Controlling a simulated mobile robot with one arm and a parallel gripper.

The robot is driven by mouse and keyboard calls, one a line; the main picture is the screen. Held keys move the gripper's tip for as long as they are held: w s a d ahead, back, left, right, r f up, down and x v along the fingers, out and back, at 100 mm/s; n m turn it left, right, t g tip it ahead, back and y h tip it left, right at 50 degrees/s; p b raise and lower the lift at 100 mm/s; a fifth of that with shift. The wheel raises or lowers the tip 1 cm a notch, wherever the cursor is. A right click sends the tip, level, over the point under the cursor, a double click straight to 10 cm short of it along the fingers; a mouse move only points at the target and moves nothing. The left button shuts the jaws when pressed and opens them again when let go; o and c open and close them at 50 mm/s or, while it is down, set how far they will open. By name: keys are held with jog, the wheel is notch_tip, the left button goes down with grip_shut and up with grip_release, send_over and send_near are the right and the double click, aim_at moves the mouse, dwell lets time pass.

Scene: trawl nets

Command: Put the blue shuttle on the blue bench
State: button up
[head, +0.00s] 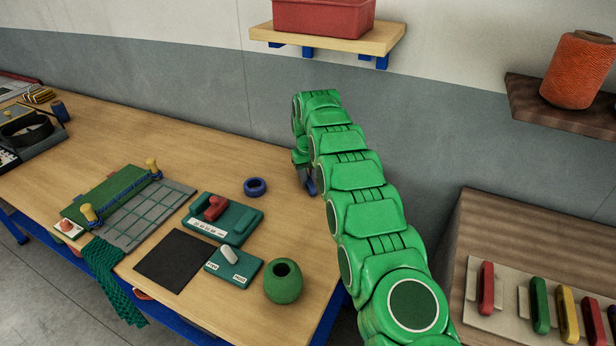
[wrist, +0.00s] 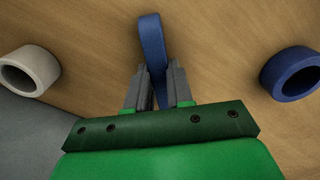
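The blue shuttle (wrist: 152,38) is long and narrow and lies between the fingers of my gripper (wrist: 160,80), which look closed against its sides. In the head view my gripper (head: 302,165) is at the back right end of the blue bench (head: 180,115), a wooden top on a blue frame. Part of the shuttle (head: 311,187) shows just below the gripper, low at the bench's edge. My arm hides much of that spot. In the wrist view wood lies under the shuttle; I cannot tell whether they touch.
A blue ring (head: 255,187) lies left of my gripper; the wrist view shows a blue ring (wrist: 290,74) and a white ring (wrist: 28,72). A green pot (head: 283,282) stands nearer. Several coloured shuttles lie on a rack (head: 500,325) at right. A wall shelf (head: 330,40) is above.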

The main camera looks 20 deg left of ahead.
jog(key=o, duration=0.4)
jog(key=shift+r, duration=0.15)
jog(key=shift+r, duration=3.8)
